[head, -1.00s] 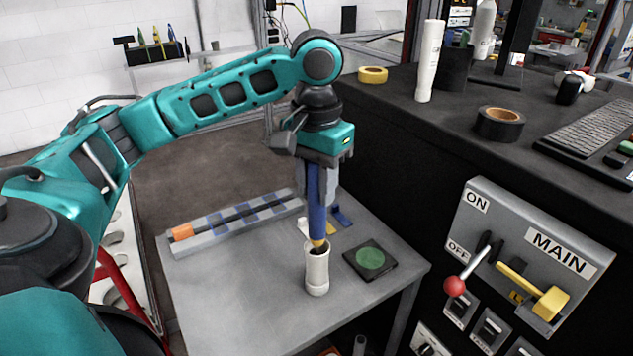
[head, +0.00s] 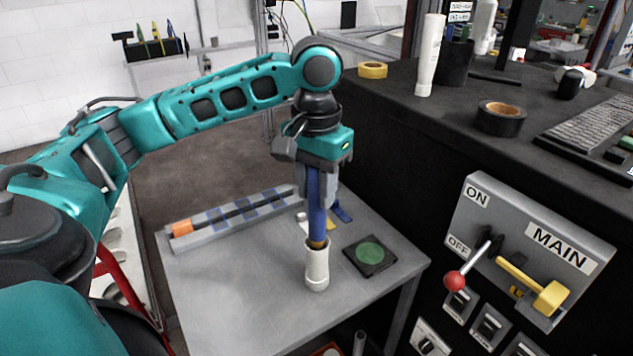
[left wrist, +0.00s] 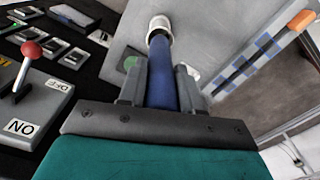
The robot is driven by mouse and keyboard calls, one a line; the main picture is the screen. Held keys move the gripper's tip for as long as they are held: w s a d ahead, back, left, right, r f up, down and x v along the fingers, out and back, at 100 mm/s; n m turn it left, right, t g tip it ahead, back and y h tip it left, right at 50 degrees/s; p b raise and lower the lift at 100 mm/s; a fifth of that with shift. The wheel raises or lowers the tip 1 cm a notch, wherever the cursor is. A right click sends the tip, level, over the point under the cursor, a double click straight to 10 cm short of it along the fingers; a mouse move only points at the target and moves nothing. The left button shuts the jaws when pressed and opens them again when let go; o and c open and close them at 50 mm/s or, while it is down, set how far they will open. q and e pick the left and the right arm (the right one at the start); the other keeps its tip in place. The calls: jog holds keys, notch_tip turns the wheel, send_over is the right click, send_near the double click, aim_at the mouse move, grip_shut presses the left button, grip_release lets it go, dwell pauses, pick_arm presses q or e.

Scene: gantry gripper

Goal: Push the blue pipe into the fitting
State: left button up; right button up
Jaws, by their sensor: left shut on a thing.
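The blue pipe (head: 317,208) stands upright in my left gripper (head: 320,200), which is shut on it. The pipe's brownish-yellow lower end is at the mouth of the white fitting (head: 317,268), which stands upright on the grey table (head: 230,300). The end appears to be just inside the rim; how deep it sits is hidden. In the left wrist view the pipe (left wrist: 161,75) runs between the fingers towards the white fitting (left wrist: 159,24). My right gripper is not in view.
A grey rail with blue marks and an orange block (head: 182,228) lies along the table's back. A black pad with a green disc (head: 370,255) lies right of the fitting. A panel with a red-knobbed lever (head: 456,281) stands further right. The table's front is clear.

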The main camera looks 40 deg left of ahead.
aim_at(316, 230)
pick_arm(q)
jog(key=shift+f+b, duration=0.6)
jog(key=shift+f, duration=4.25)
jog(key=o, duration=1.1)
jog(key=shift+r, duration=0.15)
notch_tip(316, 230, up, 13)
jog(key=shift+f+p, duration=0.1)
jog(key=shift+p, duration=0.65)
jog(key=shift+c, duration=0.3)
